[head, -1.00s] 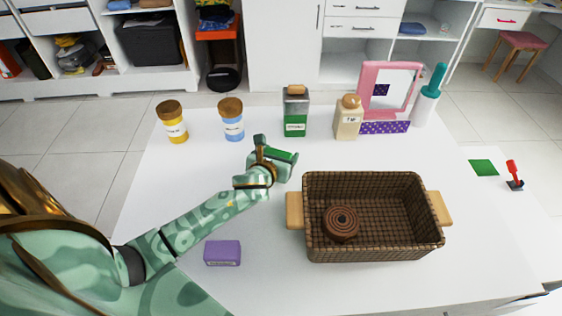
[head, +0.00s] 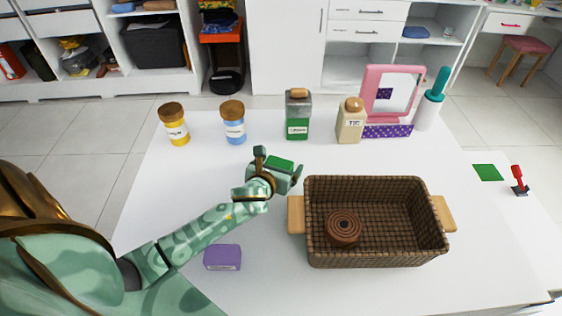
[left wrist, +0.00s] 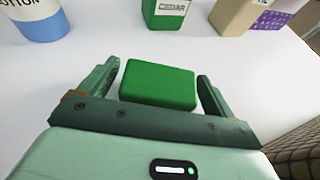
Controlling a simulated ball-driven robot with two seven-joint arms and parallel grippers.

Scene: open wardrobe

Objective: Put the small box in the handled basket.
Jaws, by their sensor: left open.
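A small green box (left wrist: 158,84) lies on the white table between the fingers of my left gripper (left wrist: 158,80). The fingers are open, one on each side of it, with a gap showing on both sides. In the head view the green box (head: 279,163) is partly hidden by the left gripper (head: 277,167). A small purple box (head: 222,257) lies on the table near my left forearm. The brown woven handled basket (head: 405,258) stands right of the left gripper, with wooden handles. A round brown ringed object (head: 343,228) lies inside it. My right gripper is not in view.
Behind the gripper stand a yellow jar (head: 175,128), a blue jar (head: 234,127), a green-based bottle (head: 297,118) and a beige bottle (head: 350,123). A pink-framed mirror (head: 390,70) stands at the back right. The basket's right half is empty.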

